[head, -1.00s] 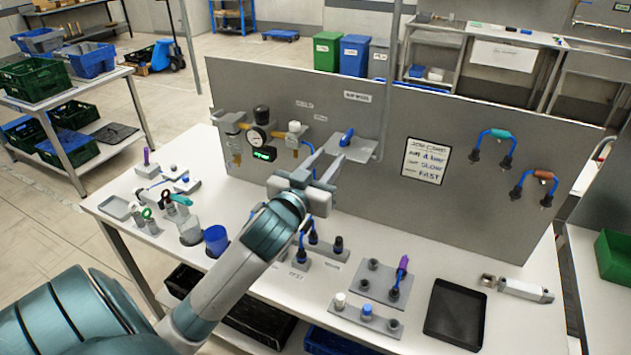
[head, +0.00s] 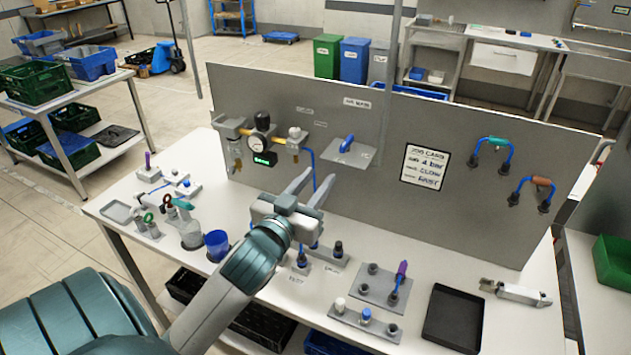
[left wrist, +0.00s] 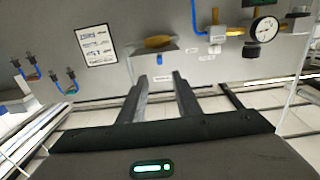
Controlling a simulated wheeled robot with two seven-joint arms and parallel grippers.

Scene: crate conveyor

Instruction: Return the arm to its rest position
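My left gripper (head: 309,187) is in the middle of the head view, above the white workbench (head: 150,232) and in front of the grey upright panel (head: 290,95). Its two fingers are apart, with nothing between them. In the left wrist view the same fingers (left wrist: 162,82) point toward the panel, open and empty. The small grey shelf (head: 352,152) with a blue-handled part (head: 347,141) stands beyond the fingertips. My left arm reaches in from the lower left. My right gripper does not show in either view.
The pressure gauge (head: 258,143) and brass valve (head: 232,128) are on the panel's left part; the gauge also shows in the left wrist view (left wrist: 265,29). A blue cup (head: 217,244) stands near the forearm. A fixture with a purple-topped part (head: 401,269) and a black tray (head: 455,315) lie right.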

